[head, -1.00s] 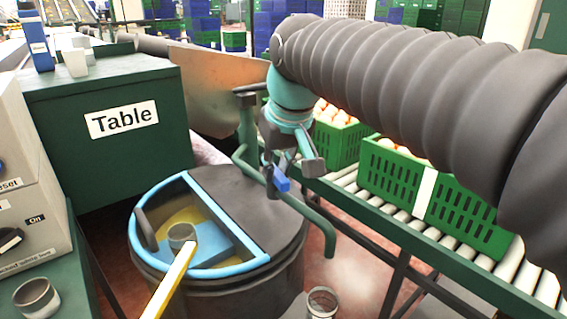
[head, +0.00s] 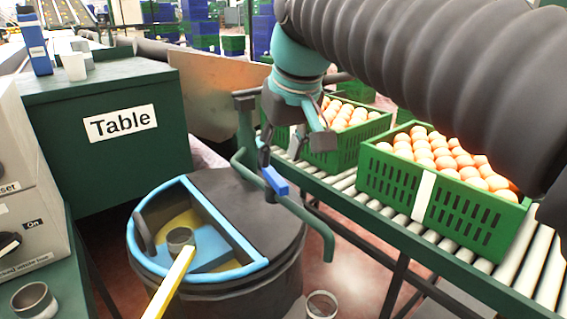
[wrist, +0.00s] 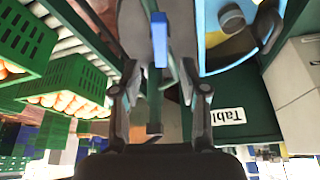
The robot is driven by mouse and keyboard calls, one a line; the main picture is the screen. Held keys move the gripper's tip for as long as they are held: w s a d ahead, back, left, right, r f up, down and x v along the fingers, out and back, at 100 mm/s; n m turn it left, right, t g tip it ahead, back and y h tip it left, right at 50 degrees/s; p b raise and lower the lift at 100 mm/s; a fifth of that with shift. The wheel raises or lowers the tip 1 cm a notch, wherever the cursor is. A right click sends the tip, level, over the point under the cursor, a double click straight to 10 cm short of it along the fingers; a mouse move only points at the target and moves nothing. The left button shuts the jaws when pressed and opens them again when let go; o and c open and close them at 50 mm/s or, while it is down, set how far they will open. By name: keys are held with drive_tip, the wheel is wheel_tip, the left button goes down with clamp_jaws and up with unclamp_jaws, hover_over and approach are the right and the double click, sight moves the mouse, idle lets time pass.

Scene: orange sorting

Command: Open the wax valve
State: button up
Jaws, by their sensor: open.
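The wax valve is a green pipe (head: 244,130) with a blue handle (head: 275,181), standing over the round wax drum (head: 250,205). The handle slants down to the right in the head view. In the wrist view the blue handle (wrist: 160,27) lies ahead of the gap between my fingers. My gripper (head: 298,136) is open and empty, above and slightly right of the handle, apart from it. It also shows in the wrist view (wrist: 162,85), with a finger on each side. The pipe's outlet end bends down at the drum's right side.
Green crates of oranges (head: 443,190) stand on the roller conveyor (head: 385,222) at the right. A green block labelled Table (head: 120,170) is at the left, with a grey control box (head: 30,215) in front. A yellow-handled ladle (head: 172,280) rests in the drum.

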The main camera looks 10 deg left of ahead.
drive_tip(key=v, duration=0.6)
drive_tip(key=shift+r, duration=0.2)
drive_tip(key=shift+s, duration=0.15)
